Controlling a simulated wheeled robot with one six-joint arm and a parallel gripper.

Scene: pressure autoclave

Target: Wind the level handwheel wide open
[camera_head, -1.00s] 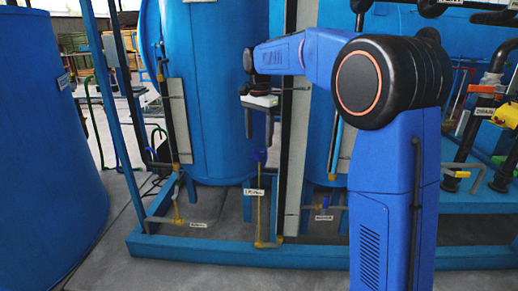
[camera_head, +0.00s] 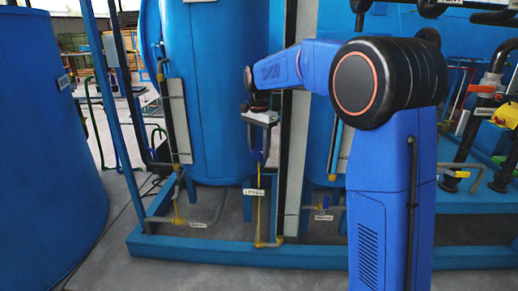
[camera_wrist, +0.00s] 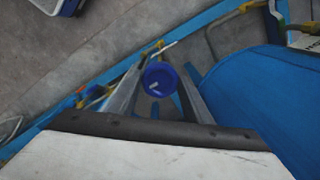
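The level handwheel is a small blue wheel (camera_head: 257,155) on a yellow pipe above a white label (camera_head: 254,192), whose text is too small to read surely. In the wrist view the blue wheel (camera_wrist: 160,80) lies between my two fingers, with a pale mark near its centre. My gripper (camera_head: 258,146) points down at the wheel from above. In the wrist view my gripper (camera_wrist: 160,72) is open, with one finger on each side of the wheel. I cannot tell whether either finger touches it.
A blue tank (camera_head: 218,90) stands behind the wheel. A pale upright panel (camera_head: 292,165) is close to the right of my gripper. A blue base rail (camera_head: 190,248) runs below. A second blue wheel (camera_head: 325,203) is low at right.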

